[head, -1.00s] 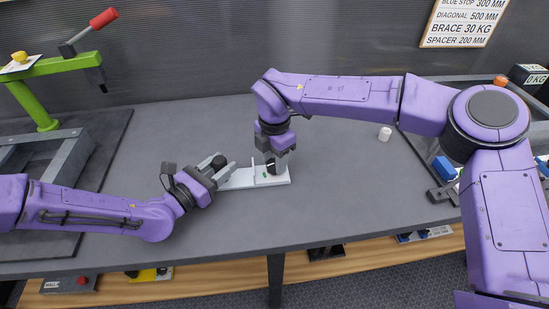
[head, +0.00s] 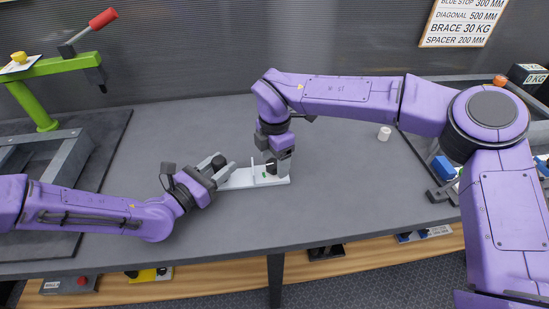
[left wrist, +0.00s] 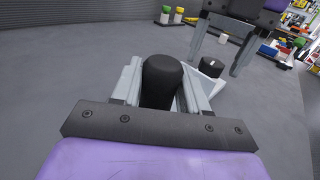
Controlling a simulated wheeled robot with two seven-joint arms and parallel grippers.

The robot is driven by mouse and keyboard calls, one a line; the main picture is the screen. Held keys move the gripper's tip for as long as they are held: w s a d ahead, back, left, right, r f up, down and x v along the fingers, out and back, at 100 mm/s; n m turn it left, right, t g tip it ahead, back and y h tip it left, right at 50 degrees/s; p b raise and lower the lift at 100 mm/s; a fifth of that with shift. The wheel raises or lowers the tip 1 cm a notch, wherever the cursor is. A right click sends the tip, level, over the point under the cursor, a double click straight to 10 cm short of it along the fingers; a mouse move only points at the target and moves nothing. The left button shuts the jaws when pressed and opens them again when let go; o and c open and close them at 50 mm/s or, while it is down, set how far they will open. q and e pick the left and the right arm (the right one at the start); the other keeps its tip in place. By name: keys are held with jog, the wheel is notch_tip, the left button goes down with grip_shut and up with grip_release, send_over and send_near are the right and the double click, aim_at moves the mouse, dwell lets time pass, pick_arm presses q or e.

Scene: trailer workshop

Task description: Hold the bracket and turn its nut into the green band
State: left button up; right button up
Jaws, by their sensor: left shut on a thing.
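The bracket (head: 238,180) is a pale flat plate with a small upright wall, lying on the grey table. Its nut (head: 271,165) is a dark knob with a white mark at the right end; it also shows in the left wrist view (left wrist: 211,66). A small green patch (head: 264,175), seemingly the green band, shows beside the nut. My left gripper (head: 225,168) is shut on the bracket's black grip (left wrist: 161,80) at the left end. My right gripper (head: 278,160) points down over the nut, its fingers apart in the left wrist view (left wrist: 222,55). Finger contact with the nut is unclear.
A green clamp arm with a red handle (head: 103,18) stands at the left. A small white cylinder (head: 384,134) stands on the table right of the bracket. A rack with a blue block (head: 444,168) is at the right. The table behind the bracket is clear.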

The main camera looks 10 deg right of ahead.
notch_tip(320, 180, up, 12)
dwell(0.6)
pick_arm(q)
jog(key=o, duration=1.6)
notch_tip(320, 180, up, 9)
jog(key=p, duration=0.8)
jog(key=shift+r, duration=0.1)
pick_arm(e)
notch_tip(320, 180, up, 8)
send_over(274, 163)
jog(key=shift+r, duration=0.1)
